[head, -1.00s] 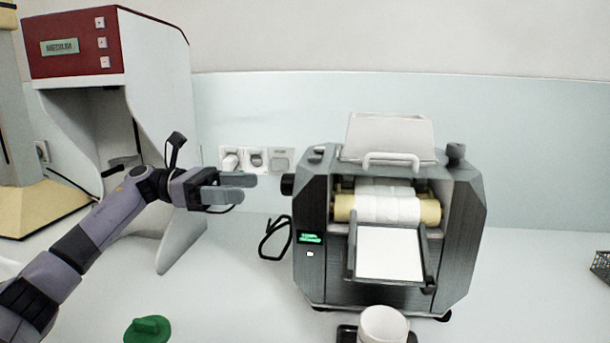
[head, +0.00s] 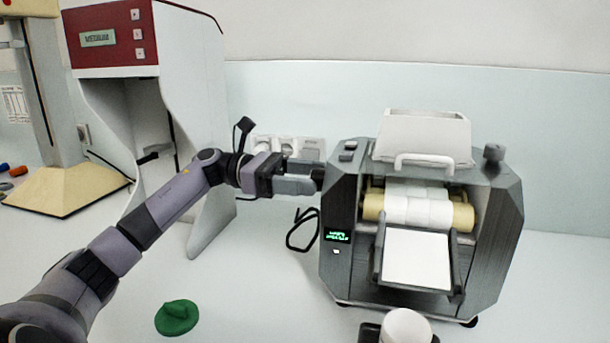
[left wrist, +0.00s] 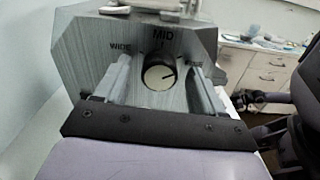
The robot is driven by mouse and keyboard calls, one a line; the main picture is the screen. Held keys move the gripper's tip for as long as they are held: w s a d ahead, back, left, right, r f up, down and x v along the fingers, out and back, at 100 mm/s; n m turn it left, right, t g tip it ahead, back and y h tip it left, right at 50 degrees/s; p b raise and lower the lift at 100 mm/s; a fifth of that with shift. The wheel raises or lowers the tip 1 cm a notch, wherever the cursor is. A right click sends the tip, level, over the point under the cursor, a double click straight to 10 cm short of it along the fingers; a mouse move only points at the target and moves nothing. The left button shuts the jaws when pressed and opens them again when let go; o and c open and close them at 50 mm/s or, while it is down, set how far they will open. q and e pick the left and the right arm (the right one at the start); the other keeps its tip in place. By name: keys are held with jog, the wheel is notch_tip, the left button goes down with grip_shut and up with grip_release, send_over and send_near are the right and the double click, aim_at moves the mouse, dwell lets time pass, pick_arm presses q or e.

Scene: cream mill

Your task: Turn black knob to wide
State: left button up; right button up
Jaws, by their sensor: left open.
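The black knob (left wrist: 160,75) has a pale face with a dark pointer mark and sits on the side panel of the grey cream mill (head: 340,215). In the left wrist view, MID is printed above it and WIDE to its upper left; the mark points right and slightly up, away from WIDE. My left gripper (left wrist: 163,85) is open, with one finger on each side of the knob; I cannot tell whether they touch it. In the head view, my left gripper (head: 312,178) reaches the mill's left side and largely hides the knob. A dark part at the wrist view's right edge may be my right arm.
A red and white machine (head: 185,80) stands behind my left arm. A green lump-shaped object (head: 177,317) lies on the counter in front. A white jar (head: 405,327) stands before the mill. A black cable (head: 300,232) lies beside the mill, below my gripper.

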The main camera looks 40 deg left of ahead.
pick_arm(q)
jog(key=c, duration=1.1)
jog(key=shift+o, duration=0.2)
jog(key=shift+n, duration=0.3)
jog(key=shift+w+f+n+p, duration=0.1)
jog(key=shift+n+p, duration=1.7)
jog(key=shift+n, duration=3.95)
jog(key=shift+w+f+n+p, duration=0.1)
jog(key=shift+n+p, duration=1.7)
jog(key=shift+n, duration=3.95)
